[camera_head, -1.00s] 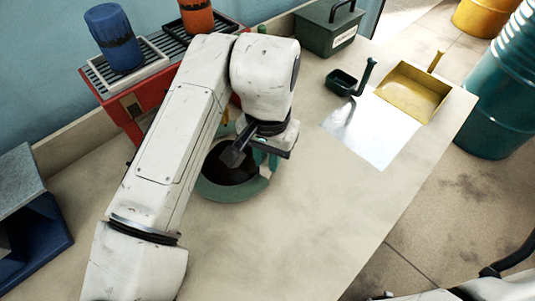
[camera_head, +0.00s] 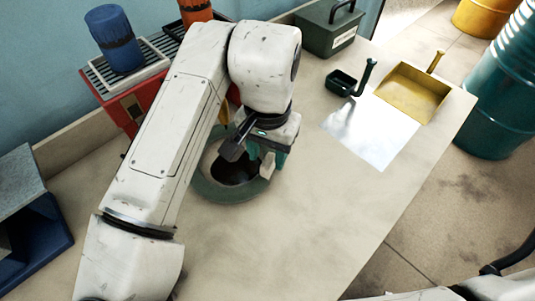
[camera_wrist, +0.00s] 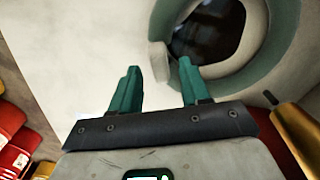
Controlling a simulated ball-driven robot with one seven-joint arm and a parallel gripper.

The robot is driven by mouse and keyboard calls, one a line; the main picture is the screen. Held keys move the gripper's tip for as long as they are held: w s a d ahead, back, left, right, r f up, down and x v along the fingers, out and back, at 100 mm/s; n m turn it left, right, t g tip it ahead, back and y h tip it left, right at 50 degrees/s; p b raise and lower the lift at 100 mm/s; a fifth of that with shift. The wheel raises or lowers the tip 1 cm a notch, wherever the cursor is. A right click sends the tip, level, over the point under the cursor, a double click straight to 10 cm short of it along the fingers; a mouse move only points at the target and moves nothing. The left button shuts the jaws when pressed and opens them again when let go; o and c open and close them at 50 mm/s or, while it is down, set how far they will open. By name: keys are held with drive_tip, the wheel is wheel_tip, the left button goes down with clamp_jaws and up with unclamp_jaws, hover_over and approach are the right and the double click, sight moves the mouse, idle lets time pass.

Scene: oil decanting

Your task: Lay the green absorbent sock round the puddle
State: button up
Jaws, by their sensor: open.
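The green absorbent sock (camera_head: 228,195) lies on the bench as a curved grey-green band around the dark puddle (camera_head: 236,170). My arm hides its far side in the head view. In the wrist view the sock (camera_wrist: 280,50) curves round the right and lower side of the puddle (camera_wrist: 208,28), and the top is cut off. A pale, blunt piece (camera_wrist: 159,60), perhaps a sock end, shows just beyond the fingers. My gripper (camera_head: 266,160) is over the puddle's right side. In the wrist view my gripper (camera_wrist: 158,88) has its teal fingers apart, with nothing clearly held.
A red cabinet (camera_head: 128,108) with blue (camera_head: 118,42) and orange (camera_head: 196,12) containers stands behind. A brass cylinder (camera_wrist: 298,125) is close at right in the wrist view. A silver sheet (camera_head: 372,130), yellow dustpan (camera_head: 412,92) and dark scoop (camera_head: 342,84) lie right. The front bench is clear.

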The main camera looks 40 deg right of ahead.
wheel_tip(320, 180, up, 10)
drive_tip(key=shift+r+p, duration=0.15)
drive_tip(key=shift+p, duration=0.3)
drive_tip(key=shift+d, duration=0.1)
